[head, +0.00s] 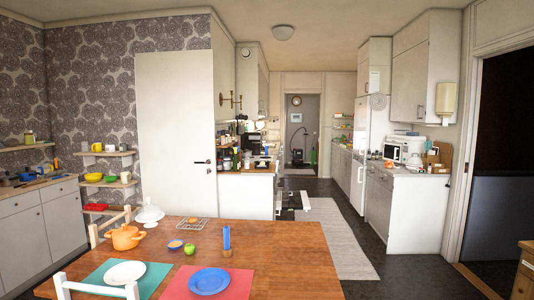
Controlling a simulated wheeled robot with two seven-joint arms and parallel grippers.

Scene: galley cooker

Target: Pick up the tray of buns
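I cannot make out a tray of buns for sure in the head view. Beyond the wooden table (255,259), at the end of the kitchen counter, a pale and dark flat shape (291,201) sticks out low over the floor. It is too small to tell whether it is an open cooker door or a tray. Neither of my grippers is in view.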

